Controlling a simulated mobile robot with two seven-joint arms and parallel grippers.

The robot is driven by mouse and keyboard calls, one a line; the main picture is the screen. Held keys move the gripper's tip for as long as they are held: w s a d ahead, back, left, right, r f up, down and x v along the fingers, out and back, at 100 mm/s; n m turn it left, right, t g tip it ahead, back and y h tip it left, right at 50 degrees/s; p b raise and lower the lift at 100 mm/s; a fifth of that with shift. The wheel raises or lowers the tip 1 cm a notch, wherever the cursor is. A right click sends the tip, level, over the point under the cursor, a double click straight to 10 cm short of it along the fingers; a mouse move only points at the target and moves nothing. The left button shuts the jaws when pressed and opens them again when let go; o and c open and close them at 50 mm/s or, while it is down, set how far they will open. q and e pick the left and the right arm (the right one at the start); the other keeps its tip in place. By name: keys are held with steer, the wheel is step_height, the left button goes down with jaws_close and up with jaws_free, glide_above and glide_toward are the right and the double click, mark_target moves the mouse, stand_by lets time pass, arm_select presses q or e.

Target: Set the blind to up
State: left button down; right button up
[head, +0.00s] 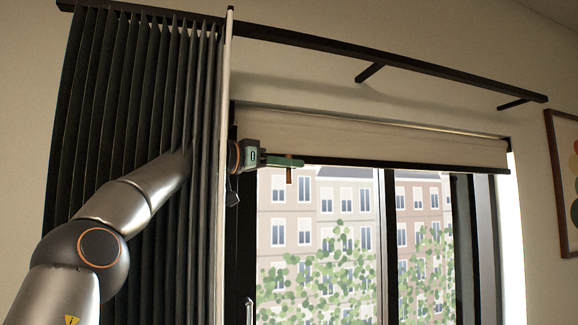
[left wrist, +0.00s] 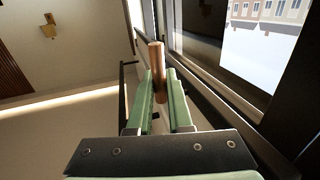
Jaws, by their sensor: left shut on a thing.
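The beige roller blind (head: 380,140) covers only the top strip of the window in the head view, with its dark bottom bar (head: 420,167) near the top of the glass. My left gripper (head: 292,160) is at the left end of this bar. It is shut on a small wooden pull (head: 289,176), which sticks out below the fingers. In the left wrist view the pull (left wrist: 156,60) stands between the green fingers (left wrist: 160,85). How the pull joins the blind is hidden. My right gripper is in neither view.
A dark pleated curtain (head: 120,110) hangs at the left, close beside my left arm, from a black rod (head: 400,65). The dark window frame (head: 390,250) stands below the blind. A framed picture (head: 565,175) hangs on the right wall.

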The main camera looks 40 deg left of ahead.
arm_select(q)
steer(key=c, duration=1.1)
jaws_free()
steer(key=b+v, duration=0.3)
steer(key=v, duration=0.9)
steer(key=shift+s+b, duration=0.3)
steer(key=shift+a, duration=0.1)
